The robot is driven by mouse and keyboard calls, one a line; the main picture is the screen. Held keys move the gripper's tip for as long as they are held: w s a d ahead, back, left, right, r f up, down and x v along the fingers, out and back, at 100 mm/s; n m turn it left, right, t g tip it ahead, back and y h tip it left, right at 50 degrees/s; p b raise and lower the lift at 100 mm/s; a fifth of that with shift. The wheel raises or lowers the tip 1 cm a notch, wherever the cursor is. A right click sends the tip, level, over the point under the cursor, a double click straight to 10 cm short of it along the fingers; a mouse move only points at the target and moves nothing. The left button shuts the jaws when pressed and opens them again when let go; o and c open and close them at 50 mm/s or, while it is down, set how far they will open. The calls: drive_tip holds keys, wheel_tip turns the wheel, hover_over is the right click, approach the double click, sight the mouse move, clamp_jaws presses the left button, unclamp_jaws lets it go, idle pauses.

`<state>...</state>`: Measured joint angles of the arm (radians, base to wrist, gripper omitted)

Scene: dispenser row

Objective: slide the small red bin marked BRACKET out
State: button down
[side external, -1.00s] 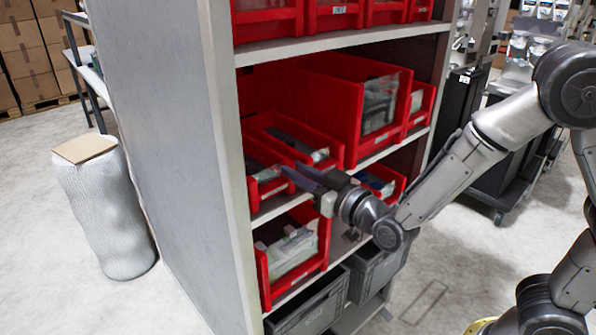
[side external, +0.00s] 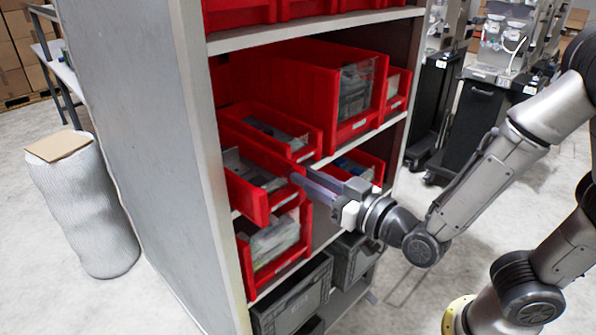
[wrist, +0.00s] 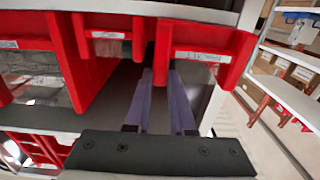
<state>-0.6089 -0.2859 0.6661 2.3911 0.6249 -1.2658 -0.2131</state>
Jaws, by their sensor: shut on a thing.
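The small red bin (side external: 250,187) at the left end of the middle shelf sticks out past the shelf edge, with some parts inside it. In the wrist view the same bin (wrist: 205,40) is at the right, with a white label whose word I cannot read clearly. My gripper (side external: 300,180) is shut on this bin, with its fingertips at the bin's right front corner. In the wrist view my gripper's two purple fingers (wrist: 160,78) reach up to the bin's left side; the exact contact is hidden.
A red bin (side external: 272,245) is below. The grey side panel (side external: 145,130) borders the left. The floor in front is clear.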

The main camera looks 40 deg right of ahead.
drive_tip(key=shift+s, duration=0.85)
drive_tip(key=c, duration=0.7)
unclamp_jaws()
drive_tip(key=shift+s+d, duration=0.1)
drive_tip(key=shift+s, duration=3.65)
